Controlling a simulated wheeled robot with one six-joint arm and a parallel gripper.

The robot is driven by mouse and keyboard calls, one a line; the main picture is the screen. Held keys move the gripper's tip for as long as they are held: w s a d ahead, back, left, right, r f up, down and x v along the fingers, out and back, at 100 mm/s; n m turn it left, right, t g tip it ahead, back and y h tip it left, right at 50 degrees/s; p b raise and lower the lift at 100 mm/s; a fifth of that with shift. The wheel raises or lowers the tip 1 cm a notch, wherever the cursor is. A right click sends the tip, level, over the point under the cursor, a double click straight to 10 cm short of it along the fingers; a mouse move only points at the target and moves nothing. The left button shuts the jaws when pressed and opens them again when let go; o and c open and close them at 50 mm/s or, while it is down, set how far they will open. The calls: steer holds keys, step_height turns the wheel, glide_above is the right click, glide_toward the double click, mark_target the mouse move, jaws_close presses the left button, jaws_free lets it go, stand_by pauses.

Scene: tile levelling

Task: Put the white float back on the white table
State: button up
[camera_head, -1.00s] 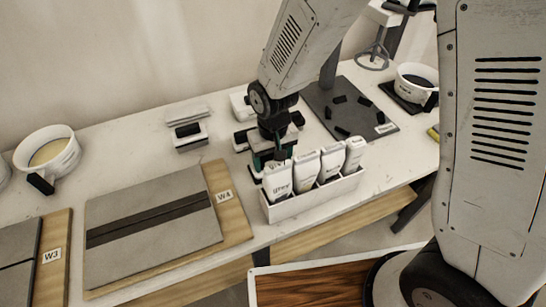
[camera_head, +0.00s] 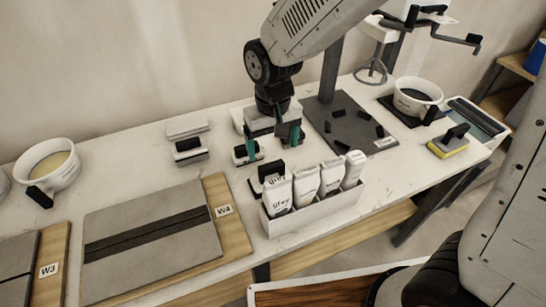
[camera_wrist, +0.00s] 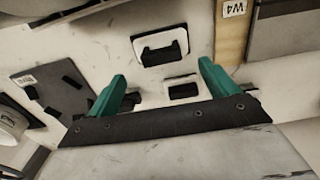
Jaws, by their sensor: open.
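Several small white floats with black handles rest on the white table (camera_head: 118,140). One white float (camera_head: 268,178) sits right behind the box of tubes; in the wrist view it (camera_wrist: 160,47) lies flat, beyond the fingertips. Another float (camera_head: 247,154) stands just behind it, and its dark handle shows between the fingers in the wrist view (camera_wrist: 183,91). A third (camera_head: 189,150) is farther left. I cannot tell for sure which float the task names. My gripper (camera_head: 273,143) is open and empty above the floats, with its green fingers pointing down.
A white box (camera_head: 310,211) of upright tubes stands at the front edge. A dark mat (camera_head: 350,125) with black pieces lies to the right. A board marked W4 (camera_head: 150,235) lies left. Buckets (camera_head: 417,97) and a yellow sponge float (camera_head: 448,144) stand farther out.

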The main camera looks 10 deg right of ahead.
steer(key=s+d+r+m, duration=0.1)
steer(key=s+d+r, duration=0.5)
steer(key=d+r, duration=0.55)
steer(key=s+d+r+m+t, duration=0.1)
steer(key=s+d+r+m, duration=0.1)
steer(key=s+d, duration=0.7)
steer(key=s+r, duration=0.1)
steer(key=s, duration=0.2)
steer(key=shift+s+r, duration=0.4)
